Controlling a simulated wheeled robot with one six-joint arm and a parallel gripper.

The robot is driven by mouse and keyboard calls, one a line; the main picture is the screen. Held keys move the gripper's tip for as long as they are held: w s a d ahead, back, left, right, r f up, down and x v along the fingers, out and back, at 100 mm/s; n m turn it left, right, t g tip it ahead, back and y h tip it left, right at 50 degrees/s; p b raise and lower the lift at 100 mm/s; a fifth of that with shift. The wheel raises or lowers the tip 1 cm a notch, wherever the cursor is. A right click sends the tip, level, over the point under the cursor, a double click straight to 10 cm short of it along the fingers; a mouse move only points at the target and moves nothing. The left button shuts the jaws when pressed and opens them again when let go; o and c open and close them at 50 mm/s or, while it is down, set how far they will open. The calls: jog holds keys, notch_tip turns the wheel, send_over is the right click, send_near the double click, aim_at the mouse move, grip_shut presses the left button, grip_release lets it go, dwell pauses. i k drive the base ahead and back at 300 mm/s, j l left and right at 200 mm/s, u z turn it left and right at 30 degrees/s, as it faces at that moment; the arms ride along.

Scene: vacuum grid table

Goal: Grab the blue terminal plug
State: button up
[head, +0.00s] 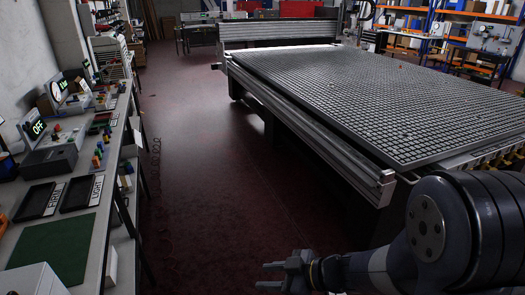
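My gripper (268,276) is low at the bottom middle, pointing left over the dark red floor. Its two fingers stand apart with nothing visible between them. Small coloured plugs (98,158) stand on the long bench (97,215) at the left, well away from my gripper. They are too small for me to tell for sure which one is the blue terminal plug.
Two black trays, labelled FIRM (40,201) and LIGHT (82,193), and a green mat (55,248) lie on the bench. A device reading OFF (39,128) stands behind. The large grid table (375,100) fills the right. Floor (190,180) between is clear.

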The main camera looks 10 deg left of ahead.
aim_at(100, 145)
jog(key=i+j+u, duration=0.2)
jog(key=i+u, duration=0.2)
jog(key=i, duration=0.15)
jog(key=i+j+u, duration=0.1)
jog(key=i+u, duration=0.3)
jog(key=i+l+u, duration=0.15)
jog(key=i+u, duration=0.25)
jog(key=i, duration=0.25)
jog(key=i+j+u, duration=0.1)
jog(key=i, duration=0.45)
jog(key=i+j, duration=0.25)
jog(key=i, duration=0.35)
jog(key=i+j+u, duration=0.15)
jog(key=i, duration=0.45)
jog(key=i+j+z, duration=0.1)
jog(key=i+j, duration=0.2)
